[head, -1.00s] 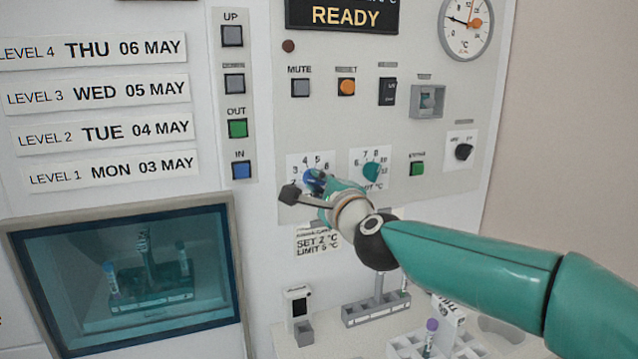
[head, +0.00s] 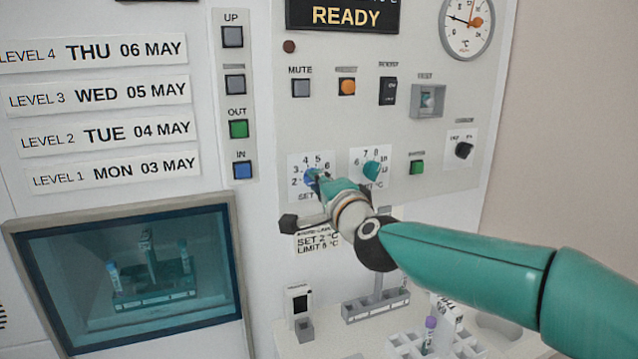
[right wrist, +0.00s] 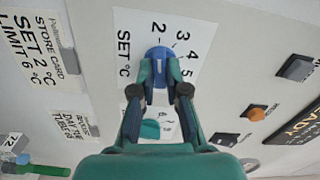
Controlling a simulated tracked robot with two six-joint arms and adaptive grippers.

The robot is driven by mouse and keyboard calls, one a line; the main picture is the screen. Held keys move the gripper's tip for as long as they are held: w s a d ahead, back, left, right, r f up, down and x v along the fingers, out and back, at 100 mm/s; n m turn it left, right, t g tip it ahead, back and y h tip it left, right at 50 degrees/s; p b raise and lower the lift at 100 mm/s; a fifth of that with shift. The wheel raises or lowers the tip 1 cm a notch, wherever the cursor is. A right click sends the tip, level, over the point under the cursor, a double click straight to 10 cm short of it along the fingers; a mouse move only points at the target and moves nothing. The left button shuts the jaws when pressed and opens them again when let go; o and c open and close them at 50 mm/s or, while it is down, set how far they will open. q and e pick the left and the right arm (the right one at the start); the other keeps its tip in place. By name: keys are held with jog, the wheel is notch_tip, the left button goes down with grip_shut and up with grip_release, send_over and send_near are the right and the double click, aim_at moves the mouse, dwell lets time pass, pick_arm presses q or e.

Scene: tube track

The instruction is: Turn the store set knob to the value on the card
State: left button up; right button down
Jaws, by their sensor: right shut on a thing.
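The store set knob (right wrist: 158,53) is blue, on a white dial plate (right wrist: 185,28) marked "SET °C" with 2, 3, 4 and 5 readable in the right wrist view. My right gripper (right wrist: 161,72) is shut on this knob, a finger on each side. In the head view the knob (head: 310,176) is partly covered by the right gripper (head: 317,180). The knob's grip seems to lie along the direction of the 2, but its exact mark is hard to read. The store card (right wrist: 35,48) reads "SET 2 °C"; it also shows below the dial (head: 316,243). My left gripper is out of view.
A teal limit knob (head: 371,171) sits right of the blue one. Above are a mute button (head: 301,88), an orange button (head: 347,87) and a black switch (head: 388,91). Below, a tube rack (head: 405,345) stands on the ledge. A glazed hatch (head: 233,245) is at lower left.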

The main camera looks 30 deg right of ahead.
jog(key=shift+a+f, duration=0.15)
jog(key=shift+f, duration=0.2)
jog(key=c, duration=1.2)
grip_release()
jog(key=shift+r, duration=0.15)
jog(key=shift+s+r, duration=0.1)
jog(key=v, duration=1.1)
jog(key=shift+s, duration=0.35)
